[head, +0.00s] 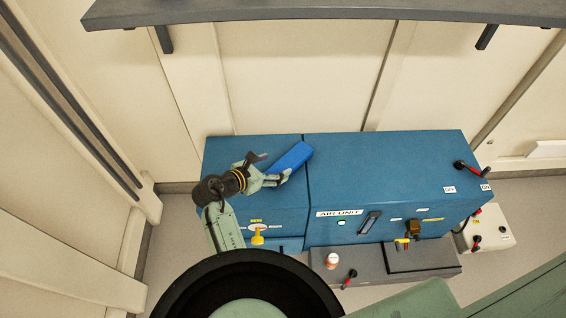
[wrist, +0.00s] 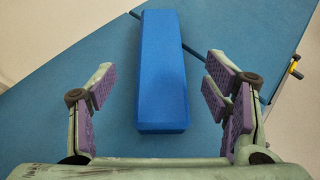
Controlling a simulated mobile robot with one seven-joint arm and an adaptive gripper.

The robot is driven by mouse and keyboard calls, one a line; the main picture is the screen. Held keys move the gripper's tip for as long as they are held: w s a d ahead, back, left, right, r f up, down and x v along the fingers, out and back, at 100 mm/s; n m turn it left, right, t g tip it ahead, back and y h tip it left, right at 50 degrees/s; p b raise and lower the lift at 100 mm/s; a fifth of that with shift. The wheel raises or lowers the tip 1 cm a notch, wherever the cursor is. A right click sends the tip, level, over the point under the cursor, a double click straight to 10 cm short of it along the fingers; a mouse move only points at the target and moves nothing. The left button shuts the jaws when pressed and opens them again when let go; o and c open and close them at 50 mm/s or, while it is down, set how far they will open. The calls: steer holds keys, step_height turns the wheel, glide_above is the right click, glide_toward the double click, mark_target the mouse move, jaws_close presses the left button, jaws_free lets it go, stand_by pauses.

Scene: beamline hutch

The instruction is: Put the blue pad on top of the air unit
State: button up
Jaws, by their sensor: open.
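The blue pad (head: 289,158) is a bright blue block lying on the top of the blue air unit (head: 390,165), across the seam between its left and right sections. In the wrist view the pad (wrist: 162,70) lies between my gripper's fingers, with space on both sides. My gripper (head: 272,176) is open and empty, at the near end of the pad. The purple finger faces (wrist: 162,97) do not touch it. The air unit's top (wrist: 235,55) also shows around the pad in the wrist view.
A dark shelf (head: 320,12) on brackets hangs above at the back. Red-handled valves (head: 470,170) stick out at the right. The right part of the unit's top is clear.

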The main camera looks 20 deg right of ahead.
steer(key=shift+v, duration=2.3)
